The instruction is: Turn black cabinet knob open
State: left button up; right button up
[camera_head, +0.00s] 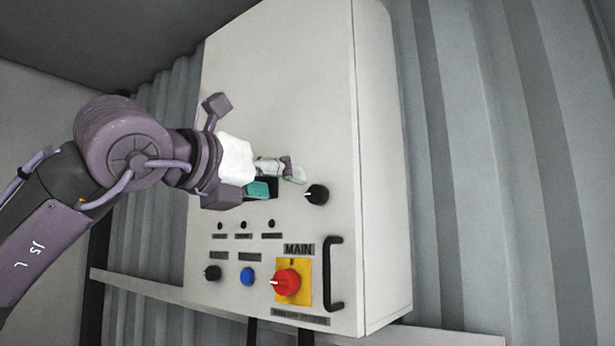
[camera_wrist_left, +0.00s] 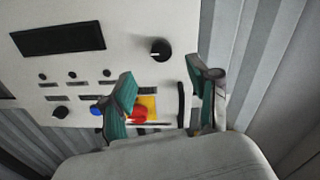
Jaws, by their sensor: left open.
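The white cabinet (camera_head: 290,90) has a black knob (camera_head: 317,194) at the right of its front, with a white mark pointing left. In the left wrist view this black knob (camera_wrist_left: 161,49) lies beyond the fingertips, in line with the gap between them. My left gripper (camera_head: 279,180) is open and empty, up and left of the knob in the head view. No touch between them shows. A second black knob (camera_head: 212,272) sits lower left on the cabinet and also shows in the wrist view (camera_wrist_left: 60,112). My right gripper is in neither view.
A red switch (camera_head: 287,282) on a yellow plate (camera_head: 304,270), a blue button (camera_head: 247,276) and a black handle (camera_head: 334,273) are below the knob. A dark panel (camera_wrist_left: 58,40) is left of it. Corrugated wall (camera_head: 470,150) stands behind the cabinet.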

aim_at(313, 191)
pick_arm(q)
jog(key=p+x, duration=0.3)
jog(key=x, duration=0.4)
jog(key=shift+w+d+r+p, duration=0.15)
jog(key=shift+d+r+p, duration=0.05)
jog(key=shift+p, duration=0.2)
jog(key=shift+w+d+f, duration=0.15)
jog(key=shift+w+d, duration=0.1)
jog(key=shift+w, duration=0.15)
